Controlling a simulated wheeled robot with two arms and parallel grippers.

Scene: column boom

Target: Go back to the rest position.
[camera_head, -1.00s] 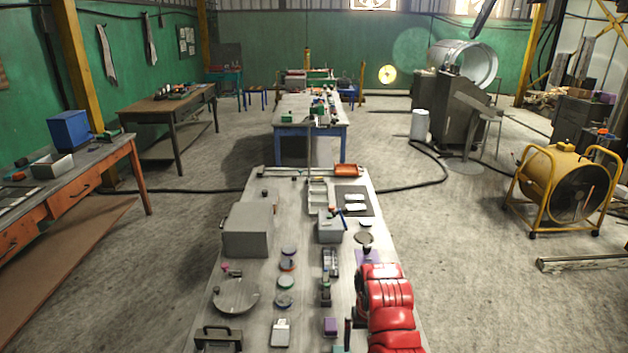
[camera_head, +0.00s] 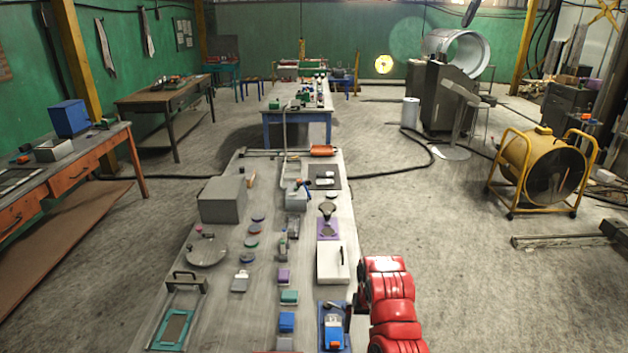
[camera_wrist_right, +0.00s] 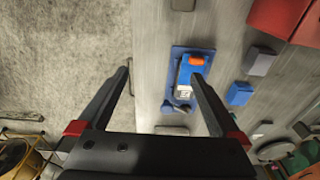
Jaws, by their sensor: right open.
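My right arm (camera_head: 390,305) is red and reaches over the right edge of the long workbench (camera_head: 205,295) in the head view. Its dark gripper (camera_head: 360,292) is small there and partly hidden by the arm. In the right wrist view the right gripper (camera_wrist_right: 160,75) has its two black fingers wide apart with nothing between them. A blue tray (camera_wrist_right: 173,80) holding a blue and white item with an orange top lies on the bench, just beside and below the right finger. My left gripper is not in view.
The bench carries a grey box (camera_head: 222,200), a white box (camera_head: 333,263), a teal frame (camera_head: 157,333) and several small items. Concrete floor lies open right of the bench. A yellow drum fan (camera_head: 545,170) stands farther right. Another bench (camera_head: 290,118) stands beyond.

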